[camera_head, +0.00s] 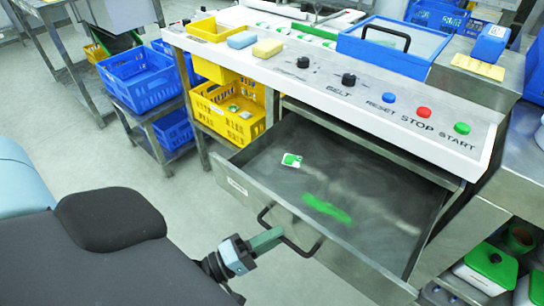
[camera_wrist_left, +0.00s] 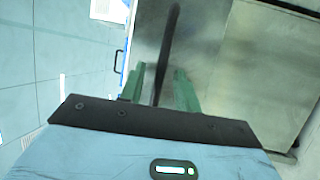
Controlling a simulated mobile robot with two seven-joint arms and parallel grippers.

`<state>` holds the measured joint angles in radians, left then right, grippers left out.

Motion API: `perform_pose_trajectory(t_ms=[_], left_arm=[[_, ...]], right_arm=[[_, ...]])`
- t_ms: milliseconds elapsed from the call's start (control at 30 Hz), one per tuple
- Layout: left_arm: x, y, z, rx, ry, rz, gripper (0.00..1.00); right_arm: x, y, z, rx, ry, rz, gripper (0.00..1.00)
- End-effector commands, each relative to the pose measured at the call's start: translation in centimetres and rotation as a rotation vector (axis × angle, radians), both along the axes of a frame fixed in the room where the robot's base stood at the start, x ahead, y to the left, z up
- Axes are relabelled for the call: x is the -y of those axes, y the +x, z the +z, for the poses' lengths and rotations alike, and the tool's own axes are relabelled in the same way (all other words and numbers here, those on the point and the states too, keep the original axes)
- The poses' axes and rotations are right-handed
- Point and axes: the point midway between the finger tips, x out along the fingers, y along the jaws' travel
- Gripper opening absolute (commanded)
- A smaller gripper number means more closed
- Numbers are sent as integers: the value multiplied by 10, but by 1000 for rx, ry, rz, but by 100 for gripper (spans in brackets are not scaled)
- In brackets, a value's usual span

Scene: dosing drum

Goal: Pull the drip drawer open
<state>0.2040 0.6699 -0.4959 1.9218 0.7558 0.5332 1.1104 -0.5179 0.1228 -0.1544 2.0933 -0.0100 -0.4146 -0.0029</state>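The drip drawer (camera_head: 236,178) is a grey metal drawer under the control panel, standing far out from its housing. Its dark bow handle (camera_head: 290,243) is on the front face. My left gripper (camera_head: 268,238) is at the handle, with green fingers. In the left wrist view the handle bar (camera_wrist_left: 168,50) runs between the two fingers (camera_wrist_left: 160,75), with a visible gap beside it, so the gripper looks open around the bar. A white and green packet (camera_head: 291,160) and a green smear (camera_head: 327,208) lie on the drawer floor. My right gripper is not in view.
The control panel (camera_head: 340,85) with knobs and buttons overhangs the drawer. A yellow crate (camera_head: 228,112) stands left of it, and a blue crate (camera_head: 140,80) on a stand further left. White, green-lidded containers (camera_head: 488,268) are at lower right. The floor at left is clear.

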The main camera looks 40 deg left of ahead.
Motion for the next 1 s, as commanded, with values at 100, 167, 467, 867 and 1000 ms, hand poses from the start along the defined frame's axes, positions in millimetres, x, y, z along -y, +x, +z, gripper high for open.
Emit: perform_pose_trajectory(t_ms=[100,167,467,867,1000], left_arm=[[-4,-9,-3,-3,1,0,33],[-8,-17,-5,-5,2,-2,33],[-27,-57,-12,-3,3,-1,33],[-32,-69,-13,0,0,0,33],[-32,-69,-13,0,0,0,33]], right_arm=[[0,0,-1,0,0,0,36],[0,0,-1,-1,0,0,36],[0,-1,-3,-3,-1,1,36],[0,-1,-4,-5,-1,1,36],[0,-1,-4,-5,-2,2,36]])
